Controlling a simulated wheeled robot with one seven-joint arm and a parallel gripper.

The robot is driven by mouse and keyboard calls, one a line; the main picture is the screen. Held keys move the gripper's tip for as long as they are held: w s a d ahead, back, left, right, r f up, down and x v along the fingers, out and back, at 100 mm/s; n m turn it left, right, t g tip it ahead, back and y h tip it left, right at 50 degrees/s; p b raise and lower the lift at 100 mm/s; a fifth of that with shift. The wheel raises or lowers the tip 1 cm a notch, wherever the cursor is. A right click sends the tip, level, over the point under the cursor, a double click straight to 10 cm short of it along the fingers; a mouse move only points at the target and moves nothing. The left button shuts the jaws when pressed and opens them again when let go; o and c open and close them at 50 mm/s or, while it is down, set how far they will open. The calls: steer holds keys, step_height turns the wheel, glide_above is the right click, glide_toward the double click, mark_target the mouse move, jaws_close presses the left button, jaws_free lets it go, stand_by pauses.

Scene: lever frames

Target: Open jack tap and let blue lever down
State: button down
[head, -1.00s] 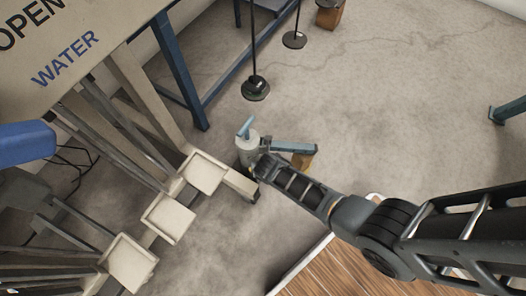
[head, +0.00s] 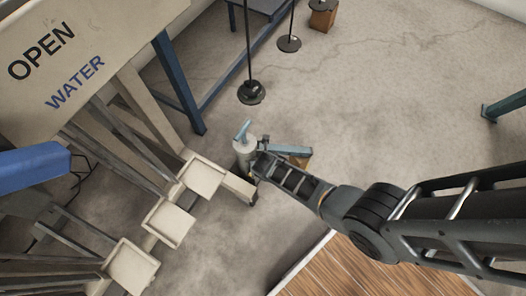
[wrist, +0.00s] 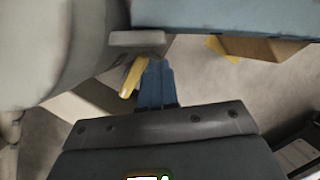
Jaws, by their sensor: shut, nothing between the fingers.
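The jack (head: 245,152) is a pale grey cylinder with a light blue T-shaped handle on top, standing on the floor. It also fills the upper left of the wrist view (wrist: 60,50). A light blue bar (head: 292,151) lies to its right; a blue surface also spans the top of the wrist view (wrist: 230,18). My gripper (wrist: 158,82) is shut and empty, close against the jack's right side in the head view. A small yellow piece (wrist: 132,78), perhaps the tap, is just left of my fingertips; contact is unclear.
A wooden block (head: 302,163) lies beside the light blue bar. A beige frame with white trays (head: 203,177) stands left of the jack. A board (head: 60,65) reads OPEN and WATER.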

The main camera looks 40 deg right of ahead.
stand_by(0.4)
steer(key=p+v, duration=0.5)
steer(key=v, duration=0.3)
steer(key=shift+a, duration=0.4)
steer(key=shift+w+f, duration=0.1)
steer(key=shift+w, duration=0.05)
